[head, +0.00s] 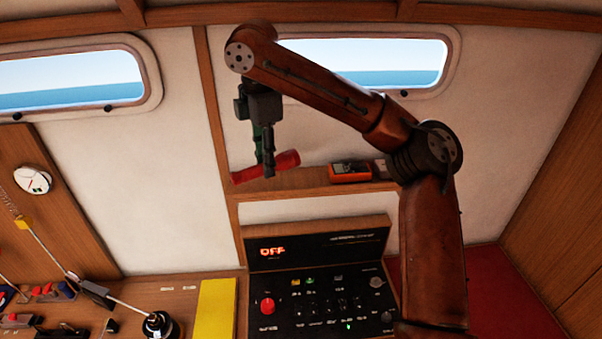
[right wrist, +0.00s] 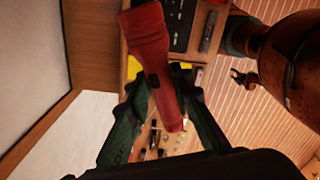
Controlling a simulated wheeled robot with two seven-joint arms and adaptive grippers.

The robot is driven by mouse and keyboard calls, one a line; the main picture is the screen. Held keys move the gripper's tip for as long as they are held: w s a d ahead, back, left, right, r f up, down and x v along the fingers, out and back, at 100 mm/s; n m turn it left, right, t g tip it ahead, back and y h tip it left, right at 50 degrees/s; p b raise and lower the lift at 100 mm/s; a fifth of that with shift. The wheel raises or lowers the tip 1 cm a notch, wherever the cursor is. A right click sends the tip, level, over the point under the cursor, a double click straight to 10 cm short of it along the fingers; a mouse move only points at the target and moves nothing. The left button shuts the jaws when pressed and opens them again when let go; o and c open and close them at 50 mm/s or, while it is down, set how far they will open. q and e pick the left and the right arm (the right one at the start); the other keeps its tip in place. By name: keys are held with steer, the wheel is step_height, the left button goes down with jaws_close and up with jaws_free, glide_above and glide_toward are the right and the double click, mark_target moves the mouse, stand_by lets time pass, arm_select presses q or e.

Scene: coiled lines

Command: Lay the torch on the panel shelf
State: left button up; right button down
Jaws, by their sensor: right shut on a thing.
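The red torch (head: 245,173) is in my right gripper (head: 267,168), lying roughly level and slightly tilted in the head view. The right wrist view shows the torch (right wrist: 150,60) between the green fingers of the gripper (right wrist: 160,95), its wide head toward the top. The wooden panel shelf (head: 305,179) is above the black panel. The torch overlaps the shelf's left end in the head view; I cannot tell whether they touch. My left gripper is not in view.
An orange device (head: 350,172) stands on the shelf to the right of the torch, with a small dark item beside it. The black panel (head: 318,285) shows "OFF" in red. A yellow board (head: 217,308) lies left of it. Tools and a line clutter the left bench.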

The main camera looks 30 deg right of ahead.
steer(key=w+d+f, duration=0.3)
steer(key=w+f, duration=0.1)
steer(key=w, duration=0.4)
glide_above(265, 183)
steer(key=s, duration=0.1)
step_height(265, 183, down, 4)
steer(key=shift+a+f+p, duration=0.1)
steer(key=shift+f+p, duration=0.1)
steer(key=shift+p, duration=0.1)
steer(key=shift+w+d+f, duration=0.2)
steer(key=shift+w+f, duration=0.15)
steer(key=shift+f, duration=0.15)
steer(key=shift+w+d+f+p, duration=0.15)
steer(key=shift+f+p, duration=0.4)
steer(key=shift+f, duration=1.2)
steer(key=c, duration=1.7)
jaws_free()
steer(key=shift+f, duration=0.1)
steer(key=shift+a, duration=0.2)
